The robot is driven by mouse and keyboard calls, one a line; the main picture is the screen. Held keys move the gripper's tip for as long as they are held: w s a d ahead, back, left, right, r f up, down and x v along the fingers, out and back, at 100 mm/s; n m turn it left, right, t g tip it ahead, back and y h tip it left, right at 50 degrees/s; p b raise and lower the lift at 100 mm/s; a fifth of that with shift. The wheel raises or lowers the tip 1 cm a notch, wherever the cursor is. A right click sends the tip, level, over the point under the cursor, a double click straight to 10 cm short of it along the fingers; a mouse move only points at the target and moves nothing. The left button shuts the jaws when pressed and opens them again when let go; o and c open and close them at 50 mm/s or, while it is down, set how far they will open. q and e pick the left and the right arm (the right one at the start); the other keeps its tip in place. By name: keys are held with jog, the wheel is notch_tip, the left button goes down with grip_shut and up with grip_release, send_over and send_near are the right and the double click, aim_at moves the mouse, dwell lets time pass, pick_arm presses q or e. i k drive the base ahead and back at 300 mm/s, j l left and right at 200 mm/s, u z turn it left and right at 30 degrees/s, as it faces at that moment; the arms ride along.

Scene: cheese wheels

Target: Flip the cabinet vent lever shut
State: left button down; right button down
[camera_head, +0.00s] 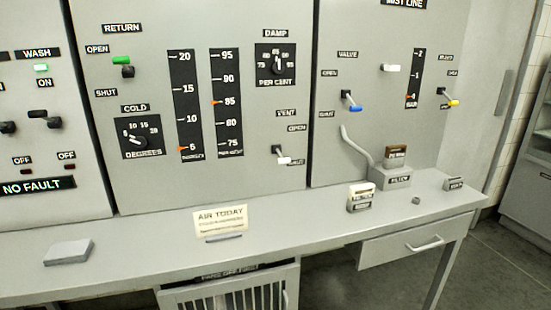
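The vent lever (284,160) is on the middle grey panel, under the label VENT (286,113). It has a white tip and a dark pivot. The tip points down and to the right, beside the SHUT label (297,162), which it partly covers. The OPEN label (296,128) is above the tip. Whether the lever is fully at its stop I cannot tell. Neither of my grippers is in view.
A green-tipped return lever (121,60) is upper left; a blue-tipped valve lever (355,108) is right. The desk (140,262) below holds an AIR TODAY card (221,219), a grey slab (68,252) and small blocks. The space before the vent lever is clear.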

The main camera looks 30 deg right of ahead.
aim_at(281, 157)
jog(key=i+j, duration=0.25)
jog(key=j, duration=0.2)
jog(key=z, duration=2.1)
